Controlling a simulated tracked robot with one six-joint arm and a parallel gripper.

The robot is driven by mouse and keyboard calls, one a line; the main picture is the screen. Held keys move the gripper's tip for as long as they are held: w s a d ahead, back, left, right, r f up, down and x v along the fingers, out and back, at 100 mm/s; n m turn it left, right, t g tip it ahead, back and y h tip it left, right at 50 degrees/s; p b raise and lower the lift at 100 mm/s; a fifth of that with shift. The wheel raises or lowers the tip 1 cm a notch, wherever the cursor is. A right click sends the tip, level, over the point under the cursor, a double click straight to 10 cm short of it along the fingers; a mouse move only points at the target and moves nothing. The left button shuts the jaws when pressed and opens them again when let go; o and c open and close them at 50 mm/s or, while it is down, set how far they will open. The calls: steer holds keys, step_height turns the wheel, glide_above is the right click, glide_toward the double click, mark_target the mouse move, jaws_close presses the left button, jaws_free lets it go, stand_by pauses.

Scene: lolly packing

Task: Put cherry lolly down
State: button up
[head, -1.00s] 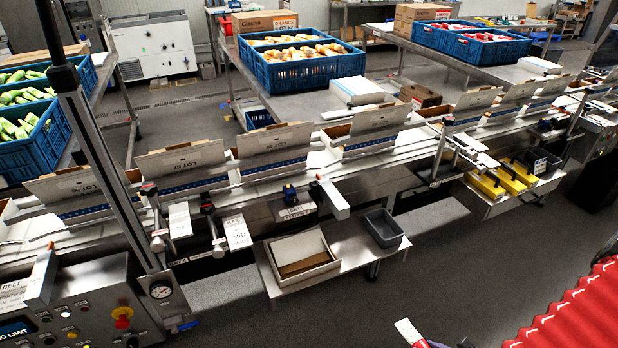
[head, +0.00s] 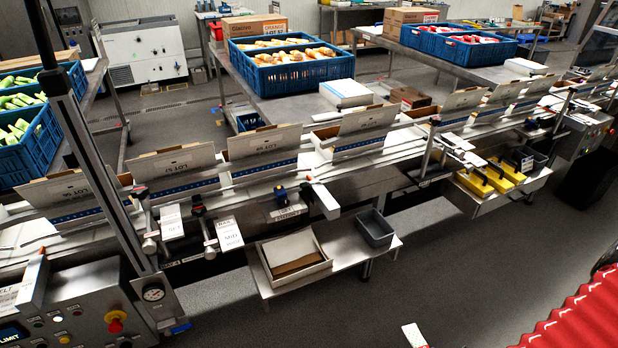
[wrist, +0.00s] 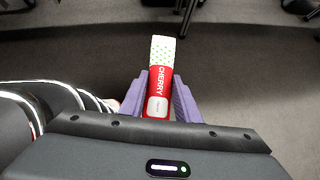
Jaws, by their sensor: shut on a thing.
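The cherry lolly (wrist: 160,78) is a slim pack with a white, green-dotted end and a red part lettered CHERRY. My gripper (wrist: 158,96) is shut on it, one purple finger on each side of the red part. The lolly points away from the wrist, over grey floor in the wrist view. In the head view only a pale end of the lolly (head: 413,335) shows at the bottom edge; the gripper itself is not seen there.
A conveyor (head: 240,192) with open cartons crosses the head view. A low steel shelf (head: 345,262) in front bears an open carton (head: 262,258) and a grey bin (head: 375,215). Blue crates (head: 305,76) of packs stand behind. Floor (head: 470,260) is clear in front.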

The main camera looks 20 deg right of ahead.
steer(key=shift+w+d+r+m+h, duration=0.15)
steer(key=shift+w+d+m+h, duration=0.2)
steer(key=shift+d, duration=0.2)
steer(key=w+r, duration=0.1)
steer(key=w, duration=0.2)
steer(key=w+r, duration=0.1)
steer(key=w, duration=0.3)
steer(key=w+r, duration=0.2)
steer(key=w, duration=0.1)
steer(key=shift+w+d, duration=0.1)
steer(key=shift+w, duration=0.15)
steer(key=w+a+r+n+y, duration=0.2)
steer(key=w+a+r, duration=0.3)
steer(key=w+a, duration=0.45)
steer(key=w+a+r+n+y, duration=0.25)
steer(key=w+a+r, duration=0.25)
steer(key=w+a, duration=0.45)
steer(key=w+a+r+n+y, duration=0.1)
steer(key=w+a+r, duration=0.1)
steer(key=a, duration=0.4)
steer(key=w+a+r+n+g, duration=0.1)
steer(key=w+a+n, duration=0.1)
steer(key=a, duration=0.4)
steer(key=shift+w+a+r+n+y, duration=0.2)
steer(key=shift+w+r+n+y, duration=0.1)
steer(key=shift+r+y, duration=0.1)
steer(key=shift+s, duration=0.1)
